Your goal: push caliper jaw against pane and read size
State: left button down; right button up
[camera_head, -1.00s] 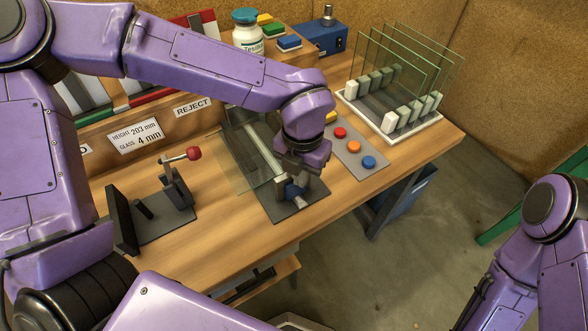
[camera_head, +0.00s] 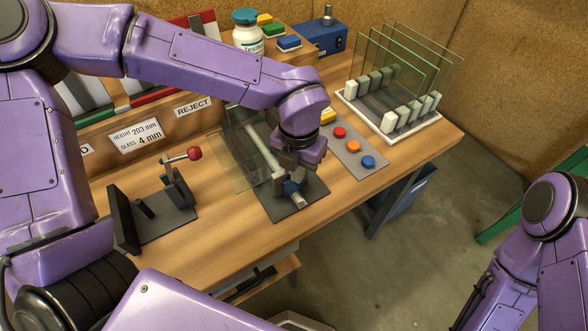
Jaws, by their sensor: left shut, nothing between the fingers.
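The caliper lies on a dark base plate (camera_head: 312,194), with a pale scale bar (camera_head: 262,150) running from back left to front right. A clear glass pane (camera_head: 234,165) lies flat at the bar's left. My left gripper (camera_head: 288,178) is shut with nothing in its fingers and is right at the jaw, partly hiding it. I cannot tell whether the jaw touches the pane. The scale reading is too small to make out. My right gripper is out of view.
A sign (camera_head: 135,135) reads height 203 mm, glass 4 mm. A red-knobbed clamp (camera_head: 180,180) stands left of the caliper. A panel with red, orange and blue buttons (camera_head: 354,146) is to the right. A white rack (camera_head: 404,128) holds upright panes at the back right.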

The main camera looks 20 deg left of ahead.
pick_arm(q)
jog(key=shift+w+a+p, duration=0.65)
jog(key=shift+w+a, duration=0.15)
jog(key=shift+a, duration=0.2)
jog(key=shift+w+a+p, duration=0.65)
jog(key=shift+w+a, duration=0.1)
jog(key=shift+a, duration=0.25)
dwell(2.2)
jog(key=shift+w, duration=0.15)
dwell(0.4)
jog(key=shift+s+d, duration=0.15)
jog(key=shift+s, duration=0.15)
jog(key=shift+r+p, duration=0.2)
jog(key=shift+p, duration=0.1)
notch_tip(320, 180, up, 7)
jog(key=p, duration=0.6)
jog(key=shift+d+f+p, duration=0.1)
jog(key=shift+d+p, duration=0.05)
jog(key=shift+p, duration=0.2)
jog(key=shift+f, duration=0.1)
